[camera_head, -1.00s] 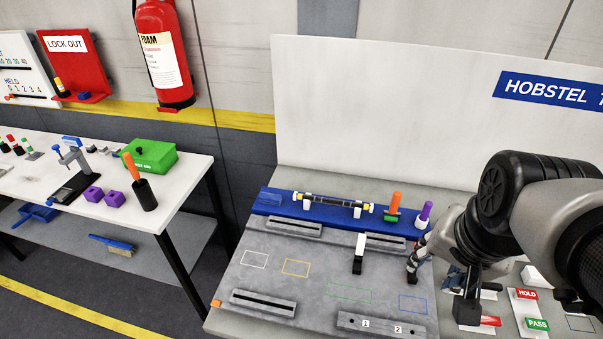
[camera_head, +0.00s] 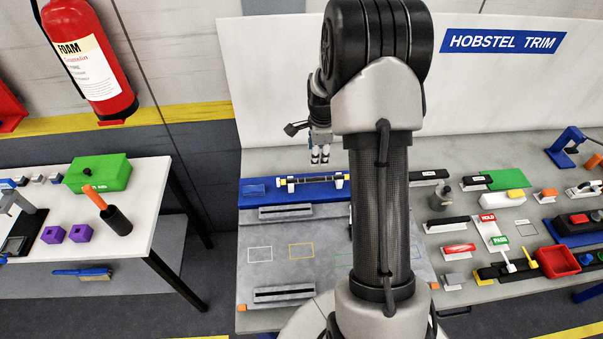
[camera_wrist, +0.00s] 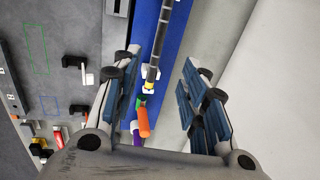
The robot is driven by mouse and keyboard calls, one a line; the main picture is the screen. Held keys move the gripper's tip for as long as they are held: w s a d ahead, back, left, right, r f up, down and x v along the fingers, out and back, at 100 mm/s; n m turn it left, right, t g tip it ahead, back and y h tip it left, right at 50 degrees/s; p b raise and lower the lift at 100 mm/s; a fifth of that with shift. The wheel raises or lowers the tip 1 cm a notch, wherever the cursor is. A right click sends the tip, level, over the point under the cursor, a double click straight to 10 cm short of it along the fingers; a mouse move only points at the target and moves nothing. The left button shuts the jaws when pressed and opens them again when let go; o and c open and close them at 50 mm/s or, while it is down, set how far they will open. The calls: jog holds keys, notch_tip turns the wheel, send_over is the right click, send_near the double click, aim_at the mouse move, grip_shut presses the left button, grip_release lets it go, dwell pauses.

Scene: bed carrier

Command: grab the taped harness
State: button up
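The taped harness is a thin dark rod with yellow bands and pale ends (camera_head: 305,181). It lies across white supports on the blue strip (camera_head: 258,190) at the back of the bench. My arm hides its right end in the head view. In the wrist view the harness (camera_wrist: 159,42) runs down from the top edge and ends between my finger pads. My gripper (camera_head: 320,157) is above and behind the harness, pointing down. In the wrist view its fingers (camera_wrist: 162,85) are wide apart with nothing gripped; I cannot tell the exact height gap.
An orange-handled tool (camera_wrist: 143,122) and a purple one (camera_wrist: 135,138) stand beyond the harness end. A white back panel (camera_head: 260,80) rises behind the strip. Black clips (camera_wrist: 75,63) stand on the grey plate. The plate's outlined left area (camera_head: 275,253) is clear.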

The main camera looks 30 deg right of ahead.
send_over(317, 179)
jog(key=a, duration=0.1)
notch_tip(317, 179, down, 11)
jog(key=f, duration=0.2)
jog(key=d+f, duration=0.1)
jog(key=f, duration=0.1)
jog(key=shift+f, duration=0.3)
jog(key=shift+f+b, duration=0.25)
jog(key=shift+b, duration=0.35)
jog(key=shift+c, duration=0.2)
grip_shut()
dwell(0.4)
